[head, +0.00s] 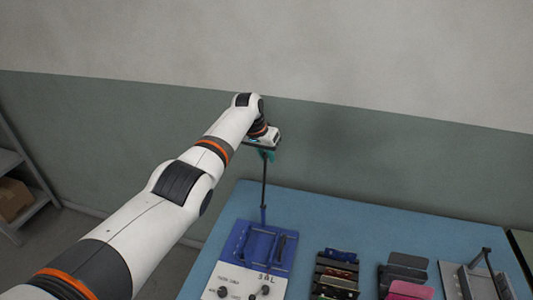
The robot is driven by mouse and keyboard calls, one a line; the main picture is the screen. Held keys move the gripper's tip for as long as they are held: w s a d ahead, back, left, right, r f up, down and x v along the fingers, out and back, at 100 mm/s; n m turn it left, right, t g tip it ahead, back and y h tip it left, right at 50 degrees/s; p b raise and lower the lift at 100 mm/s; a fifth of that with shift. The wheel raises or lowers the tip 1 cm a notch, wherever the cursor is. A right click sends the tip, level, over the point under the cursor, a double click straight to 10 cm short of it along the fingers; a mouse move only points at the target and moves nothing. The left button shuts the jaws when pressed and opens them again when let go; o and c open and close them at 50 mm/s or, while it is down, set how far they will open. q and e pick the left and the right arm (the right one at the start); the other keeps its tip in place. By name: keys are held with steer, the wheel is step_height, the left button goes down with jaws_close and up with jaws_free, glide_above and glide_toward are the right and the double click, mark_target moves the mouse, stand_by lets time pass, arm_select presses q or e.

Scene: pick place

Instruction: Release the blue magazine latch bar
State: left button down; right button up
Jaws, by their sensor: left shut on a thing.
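My left gripper (266,153), with teal fingertips, is above and behind the far edge of the blue table. It is shut on the top end of a thin dark upright bar (264,185). The bar runs down to a blue foot at the far side of the blue magazine (240,240); whether it is fixed there I cannot tell. The blue magazine has raised dark-blue bars on it and joins a white panel (232,280) with black knobs and lettering. My right gripper is not in view.
On the blue table (350,215), right of the magazine, stand a rack of dark plates (336,275), a group of black and pink plates (405,275) and a grey fixture with a lever (475,280). A grey shelf (30,190) with a cardboard box stands far left.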

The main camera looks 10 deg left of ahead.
arm_select(q)
steer(key=shift+w+f, duration=0.1)
steer(key=shift+w, duration=0.1)
stand_by(0.3)
steer(key=c, duration=1.5)
jaws_free()
steer(key=shift+o, duration=0.9)
steer(key=shift+w+f, duration=0.1)
steer(key=shift+w, duration=0.05)
steer(key=shift+a+r, duration=0.1)
steer(key=shift+r, duration=0.45)
steer(key=b+v, duration=0.1)
steer(key=v, duration=1)
